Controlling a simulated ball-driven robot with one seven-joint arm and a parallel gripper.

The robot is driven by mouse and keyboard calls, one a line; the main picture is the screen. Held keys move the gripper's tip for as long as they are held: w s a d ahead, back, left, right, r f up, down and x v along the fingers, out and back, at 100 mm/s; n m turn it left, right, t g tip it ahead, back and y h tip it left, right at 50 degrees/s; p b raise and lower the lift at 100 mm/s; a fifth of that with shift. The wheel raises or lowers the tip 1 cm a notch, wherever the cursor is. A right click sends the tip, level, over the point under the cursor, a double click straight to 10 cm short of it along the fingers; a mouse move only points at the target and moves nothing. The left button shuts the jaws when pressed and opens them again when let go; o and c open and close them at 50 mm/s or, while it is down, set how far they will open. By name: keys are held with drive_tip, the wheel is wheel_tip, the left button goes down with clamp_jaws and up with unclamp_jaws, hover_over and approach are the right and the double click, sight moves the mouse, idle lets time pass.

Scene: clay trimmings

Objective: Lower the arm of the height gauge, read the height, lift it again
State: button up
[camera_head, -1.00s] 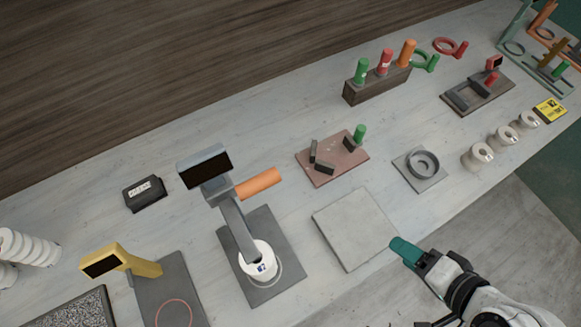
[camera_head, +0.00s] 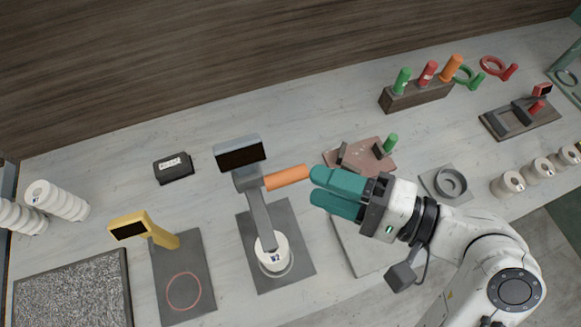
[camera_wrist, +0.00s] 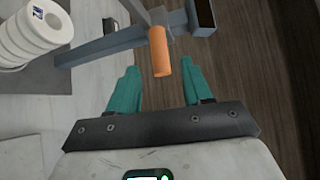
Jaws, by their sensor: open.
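The height gauge (camera_head: 259,205) stands on a grey base plate, with a dark display on top and an orange handle (camera_head: 287,177) pointing right. A white ring-shaped piece (camera_head: 272,254) with a small blue mark sits on the base plate at the foot of the gauge. My gripper (camera_head: 314,189), with teal fingers, is open just right of the handle's end. In the wrist view the orange handle (camera_wrist: 160,52) points toward the gap between the fingers (camera_wrist: 158,88); its tip is near the fingertips. The display reading is not legible.
A yellow gauge (camera_head: 150,232) on a grey plate stands left, beside a speckled grey tray (camera_head: 72,292). A black box (camera_head: 174,167) lies behind. A brown plate (camera_head: 372,155) with a green-handled clamp is behind my gripper. White rolls stand at far left and right.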

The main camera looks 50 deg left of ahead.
sight(300, 180)
drive_tip(key=p+x, duration=0.1)
drive_tip(key=x, duration=0.5)
drive_tip(key=shift+s+a, duration=0.1)
drive_tip(key=shift+a, duration=0.1)
drive_tip(key=shift+c, duration=0.5)
clamp_jaws()
